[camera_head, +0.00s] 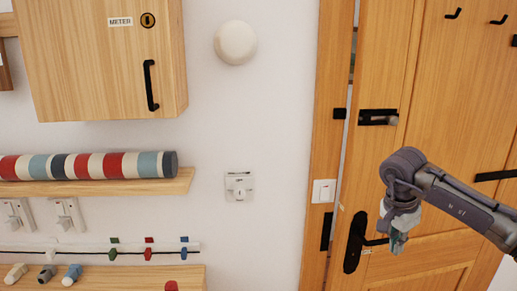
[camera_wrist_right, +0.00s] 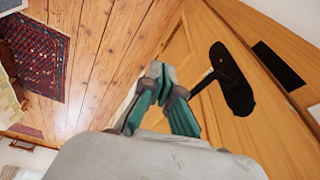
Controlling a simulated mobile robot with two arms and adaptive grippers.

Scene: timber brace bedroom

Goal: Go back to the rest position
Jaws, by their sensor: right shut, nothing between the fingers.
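My right gripper (camera_head: 398,240) is in front of the wooden door (camera_head: 455,120), at the height of its black handle (camera_head: 354,243). In the right wrist view the fingers of the right gripper (camera_wrist_right: 160,75) are together at the tips, with nothing seen between them. The black handle (camera_wrist_right: 232,80) lies just to the right of the fingers there, its lever pointing at them. I cannot tell whether the fingers touch the lever. My left gripper is not in view.
A wooden meter cabinet (camera_head: 100,60) hangs at the upper left. Below it a shelf (camera_head: 120,187) carries a striped roll (camera_head: 90,165). A lower shelf (camera_head: 130,278) holds small pegs. A patterned rug (camera_wrist_right: 38,55) lies on the plank floor (camera_wrist_right: 95,60).

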